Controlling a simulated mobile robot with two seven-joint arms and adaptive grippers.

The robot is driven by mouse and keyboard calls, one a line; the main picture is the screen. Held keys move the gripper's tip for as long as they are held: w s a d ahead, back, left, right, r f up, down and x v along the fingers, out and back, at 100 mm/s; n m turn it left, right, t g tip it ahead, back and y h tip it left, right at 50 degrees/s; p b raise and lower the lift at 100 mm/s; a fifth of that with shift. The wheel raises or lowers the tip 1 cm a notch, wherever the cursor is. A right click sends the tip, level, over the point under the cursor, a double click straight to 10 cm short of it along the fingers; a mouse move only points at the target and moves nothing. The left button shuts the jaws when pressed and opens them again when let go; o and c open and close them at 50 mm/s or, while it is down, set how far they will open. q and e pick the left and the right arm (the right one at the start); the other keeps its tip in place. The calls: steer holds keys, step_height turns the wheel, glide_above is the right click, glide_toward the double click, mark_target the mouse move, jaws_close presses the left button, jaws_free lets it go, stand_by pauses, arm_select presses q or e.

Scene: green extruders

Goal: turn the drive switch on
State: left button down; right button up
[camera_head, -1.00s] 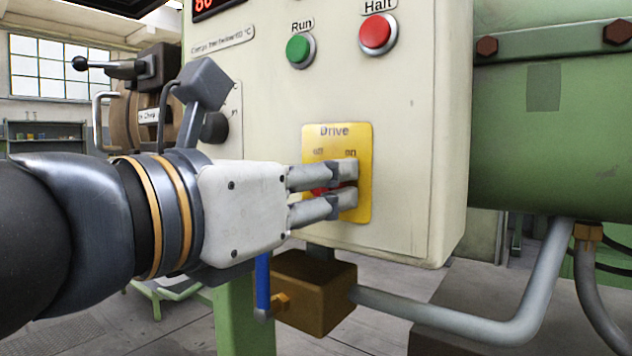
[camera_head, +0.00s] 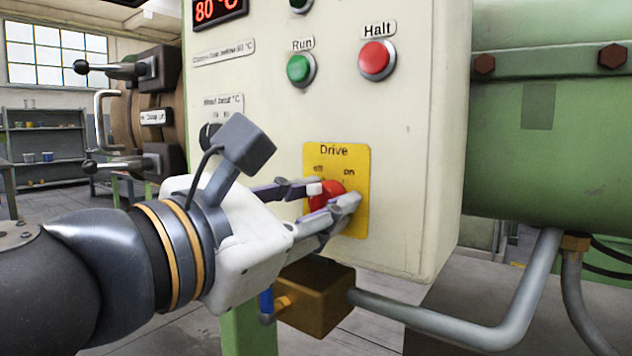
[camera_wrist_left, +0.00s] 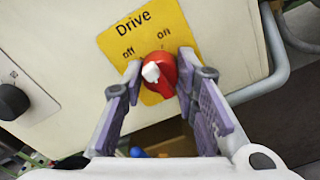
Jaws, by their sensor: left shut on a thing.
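The drive switch (camera_head: 322,195) is a red rotary knob on a yellow plate (camera_head: 351,216) marked "Drive", with "off" at upper left and "on" at upper right. It also shows in the left wrist view (camera_wrist_left: 163,83), with a white mark on its front. My left gripper (camera_head: 331,193) is shut on the knob, one finger on each side; the wrist view (camera_wrist_left: 160,68) shows the same. The white mark lies on the knob's "off" side; its exact pointing is hard to tell. The fingers hide part of the knob in the head view. My right gripper is not in view.
Above the plate are a green Run button (camera_head: 299,68) and a red Halt button (camera_head: 375,59). A black heat dial (camera_head: 208,135) is behind my left wrist. A brown box (camera_head: 318,300) with a grey pipe (camera_head: 450,332) sits below the cabinet. A green barrel (camera_head: 560,130) stands at right.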

arm_select(q)
steer(key=m+p, duration=0.2)
steer(key=m, duration=0.1)
steer(key=m+p, duration=0.1)
steer(key=m, duration=0.1)
steer(key=shift+r, duration=0.25)
steer(key=shift+f+m+p, duration=0.15)
steer(key=shift+m+p, duration=0.7)
steer(key=shift+m, duration=0.65)
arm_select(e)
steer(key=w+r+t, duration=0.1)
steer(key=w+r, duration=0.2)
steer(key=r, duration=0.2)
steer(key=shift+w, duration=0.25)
arm_select(q)
steer(key=c, duration=1.2)
jaws_free()
steer(key=shift+c, duration=0.2)
